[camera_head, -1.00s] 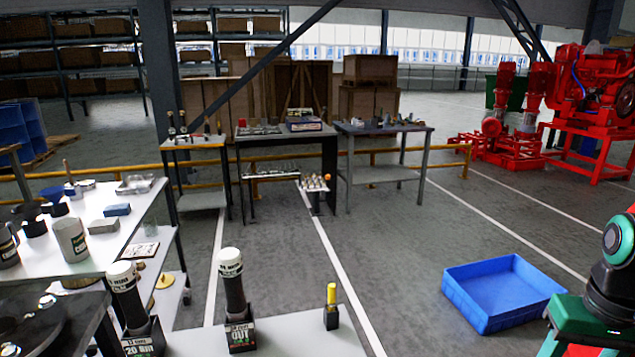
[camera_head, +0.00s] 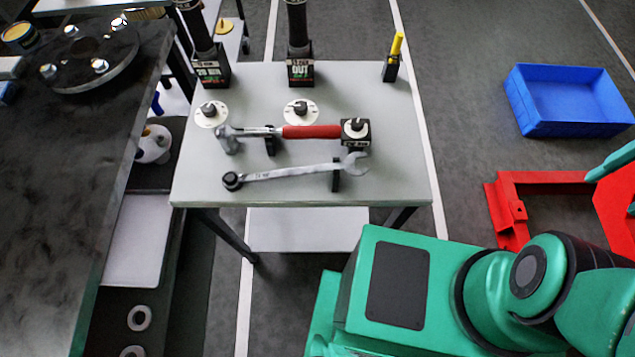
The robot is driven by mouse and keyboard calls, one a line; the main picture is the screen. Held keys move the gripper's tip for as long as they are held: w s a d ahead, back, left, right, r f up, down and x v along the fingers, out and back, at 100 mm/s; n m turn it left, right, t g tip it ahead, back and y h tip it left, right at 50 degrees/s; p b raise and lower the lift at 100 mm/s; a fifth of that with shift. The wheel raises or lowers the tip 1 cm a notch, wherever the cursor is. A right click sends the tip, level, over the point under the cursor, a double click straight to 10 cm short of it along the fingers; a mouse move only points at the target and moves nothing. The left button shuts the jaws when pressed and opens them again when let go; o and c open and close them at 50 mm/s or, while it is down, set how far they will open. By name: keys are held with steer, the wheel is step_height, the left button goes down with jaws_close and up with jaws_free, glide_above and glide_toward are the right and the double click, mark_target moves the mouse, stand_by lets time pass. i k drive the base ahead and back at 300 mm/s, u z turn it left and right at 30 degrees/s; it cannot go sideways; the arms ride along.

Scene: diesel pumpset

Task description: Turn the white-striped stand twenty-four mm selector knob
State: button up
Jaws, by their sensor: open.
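A small black stand (camera_head: 357,142) with a white label on its front sits on the light grey table, right of centre. A selector knob (camera_head: 357,125) on a white dial tops it; the label is too small to read surely. Two similar dark knobs on white discs lie farther back, the left knob (camera_head: 209,109) and the middle knob (camera_head: 300,108). I cannot make out a white stripe on any of them. My gripper is not in view; only my green arm links show at lower right, in front of the table and apart from the stand.
Two tall black tools and a yellow-handled tool (camera_head: 396,48) stand at the table's back. A dark bench (camera_head: 75,150) stands left; a blue bin (camera_head: 575,95) is right.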

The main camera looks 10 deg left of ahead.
mark_target(300, 108)
steer(key=u, duration=1)
steer(key=k, duration=0.9)
steer(key=z, duration=0.2)
steer(key=i, duration=1)
